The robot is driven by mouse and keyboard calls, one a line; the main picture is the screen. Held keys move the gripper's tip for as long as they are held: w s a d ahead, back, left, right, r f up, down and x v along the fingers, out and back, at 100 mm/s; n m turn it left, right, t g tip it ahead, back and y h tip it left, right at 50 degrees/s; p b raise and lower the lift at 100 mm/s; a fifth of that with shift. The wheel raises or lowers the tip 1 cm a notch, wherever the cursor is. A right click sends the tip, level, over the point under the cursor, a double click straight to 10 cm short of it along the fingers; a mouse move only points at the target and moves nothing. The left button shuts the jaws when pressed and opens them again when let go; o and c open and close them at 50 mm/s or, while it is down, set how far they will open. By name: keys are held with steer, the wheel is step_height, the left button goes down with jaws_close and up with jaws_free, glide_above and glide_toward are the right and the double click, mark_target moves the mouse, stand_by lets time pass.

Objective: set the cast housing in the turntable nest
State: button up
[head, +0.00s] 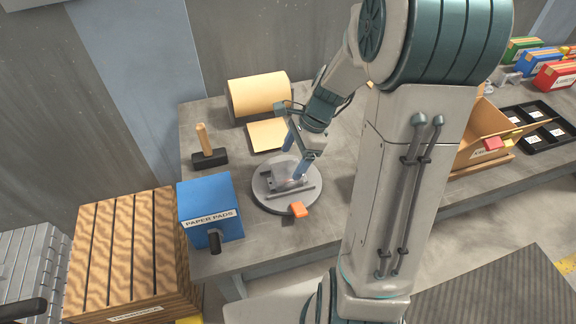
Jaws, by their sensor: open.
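The turntable (265,199) is a round grey disc near the front left of the workbench, with an orange tab (298,210) at its front edge. A grey cast housing (281,180) appears to sit on the disc, around its middle, between low dark bars. My gripper (295,165) reaches down over the housing from above, its bluish fingers open. One finger is at the housing's right side and partly hides it. I cannot tell whether the fingers touch the housing or whether it is fully seated in the nest.
A blue paper pads box (210,211) stands left of the turntable, with a mallet (208,150) behind it. A large tan roll (258,95) and a tan sheet (267,135) lie behind. A cardboard box (482,142) and black tray (540,130) are at right.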

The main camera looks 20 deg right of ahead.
steer(key=v, duration=0.7)
steer(key=s+a+r+n+t+h, duration=0.1)
steer(key=s+a+r+n+h, duration=0.1)
steer(key=s+n, duration=0.5)
steer(key=s+a+r+n+t+h, duration=0.1)
steer(key=s+a+r+n+h, duration=0.1)
steer(key=s+n, duration=0.5)
steer(key=n, duration=0.3)
steer(key=shift+a+r+n+t, duration=0.2)
steer(key=shift+a+n+t, duration=0.05)
steer(key=shift+n+t, duration=0.15)
